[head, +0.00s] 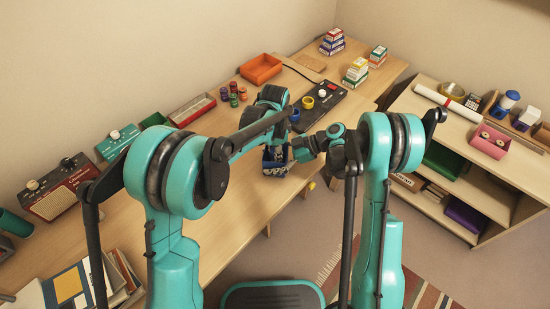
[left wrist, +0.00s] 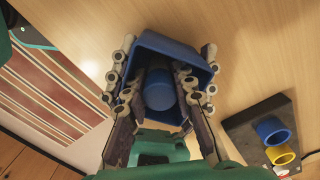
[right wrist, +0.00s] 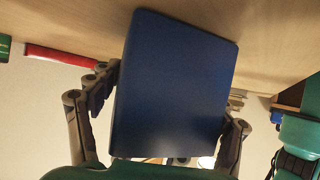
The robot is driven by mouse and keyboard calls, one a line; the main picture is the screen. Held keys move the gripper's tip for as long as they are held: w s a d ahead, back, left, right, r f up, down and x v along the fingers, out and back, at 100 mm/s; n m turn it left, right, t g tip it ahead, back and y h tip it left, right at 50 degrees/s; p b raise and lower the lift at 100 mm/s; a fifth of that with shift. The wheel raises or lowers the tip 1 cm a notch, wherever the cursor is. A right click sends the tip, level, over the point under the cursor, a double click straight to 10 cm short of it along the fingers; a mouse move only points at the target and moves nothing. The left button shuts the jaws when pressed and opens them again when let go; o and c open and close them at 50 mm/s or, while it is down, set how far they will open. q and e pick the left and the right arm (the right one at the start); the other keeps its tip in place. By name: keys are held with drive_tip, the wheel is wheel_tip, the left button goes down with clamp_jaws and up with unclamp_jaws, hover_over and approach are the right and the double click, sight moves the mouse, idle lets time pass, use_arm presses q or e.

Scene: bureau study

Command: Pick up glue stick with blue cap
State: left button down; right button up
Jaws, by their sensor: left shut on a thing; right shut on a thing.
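A dark blue open box (head: 275,169) is held at the front edge of the desk, between my two arms. In the left wrist view I look into the blue box (left wrist: 178,43), where a blue cylinder, seemingly the blue cap of the glue stick (left wrist: 158,95), stands between the finger pads. My left gripper (left wrist: 160,80) reaches into the box and is shut on it. In the right wrist view the box's flat blue face (right wrist: 172,85) fills the middle. My right gripper (right wrist: 165,105) has a finger on each side and is shut on the box. The stick's lower part is hidden.
A dark stand with a blue ring and a yellow ring (left wrist: 280,153) is close by on the desk. An orange tray (head: 261,69), small jars (head: 233,94) and stacked boxes (head: 356,73) lie further back. A shelf (head: 465,125) stands at the right.

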use_arm(q)
drive_tip(key=shift+r, duration=0.15)
wheel_tip(320, 180, up, 10)
drive_tip(key=shift+f, duration=0.1)
use_arm(e)
drive_tip(key=o, duration=0.9)
drive_tip(key=v, duration=1.2)
use_arm(q)
drive_tip(key=shift+d+f, duration=0.1)
use_arm(e)
drive_tip(key=shift+f, duration=0.1)
